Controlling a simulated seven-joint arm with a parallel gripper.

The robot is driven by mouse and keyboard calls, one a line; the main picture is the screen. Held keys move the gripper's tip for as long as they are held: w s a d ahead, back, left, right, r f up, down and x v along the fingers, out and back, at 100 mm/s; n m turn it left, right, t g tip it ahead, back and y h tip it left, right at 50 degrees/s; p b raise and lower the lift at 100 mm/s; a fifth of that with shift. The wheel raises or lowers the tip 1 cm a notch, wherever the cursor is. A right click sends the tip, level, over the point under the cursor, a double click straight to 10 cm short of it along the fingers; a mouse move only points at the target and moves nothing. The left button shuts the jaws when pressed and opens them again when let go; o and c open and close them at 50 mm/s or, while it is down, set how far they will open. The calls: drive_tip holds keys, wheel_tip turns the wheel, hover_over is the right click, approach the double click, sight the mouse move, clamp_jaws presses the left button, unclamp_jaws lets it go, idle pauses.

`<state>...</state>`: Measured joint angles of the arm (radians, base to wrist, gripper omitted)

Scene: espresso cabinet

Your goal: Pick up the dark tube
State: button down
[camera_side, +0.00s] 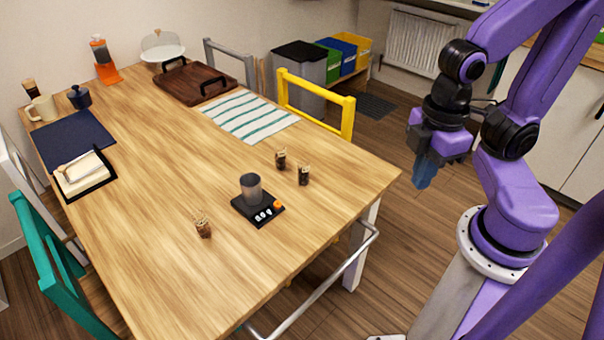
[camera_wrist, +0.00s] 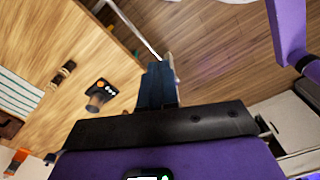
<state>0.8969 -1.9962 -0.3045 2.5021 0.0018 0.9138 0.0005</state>
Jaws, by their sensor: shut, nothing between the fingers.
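Two small tubes stand side by side on the wooden table behind the scale: a dark one (camera_side: 303,176) and a brown-topped one (camera_side: 280,160). A third small brown tube (camera_side: 203,228) stands nearer the front left. I cannot tell for certain which is the dark tube; the one at the right looks darkest. A dark grey cup (camera_side: 251,187) stands on a black scale (camera_side: 257,209). My gripper (camera_side: 425,176) is shut and empty, pointing down beyond the table's right edge, well apart from the tubes. In the wrist view its blue fingers (camera_wrist: 158,85) are together, and the pair of tubes shows at left.
The wooden table (camera_side: 150,200) is clear around the tubes. A yellow chair (camera_side: 315,105) stands at the far right side.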

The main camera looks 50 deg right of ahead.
drive_tip(key=c, duration=0.7)
unclamp_jaws()
drive_tip(key=n+t+h, duration=0.7)
drive_tip(key=n+t, duration=0.5)
drive_tip(key=n, duration=0.5)
hover_over(305, 176)
drive_tip(key=s+a, duration=0.7)
drive_tip(key=s, duration=0.5)
wheel_tip(305, 176, down, 22)
drive_tip(key=r, duration=0.1)
drive_tip(key=shift+g, duration=0.3)
drive_tip(key=x, duration=1.7)
drive_tip(key=shift+d+f, duration=0.15)
drive_tip(key=shift+f, duration=0.05)
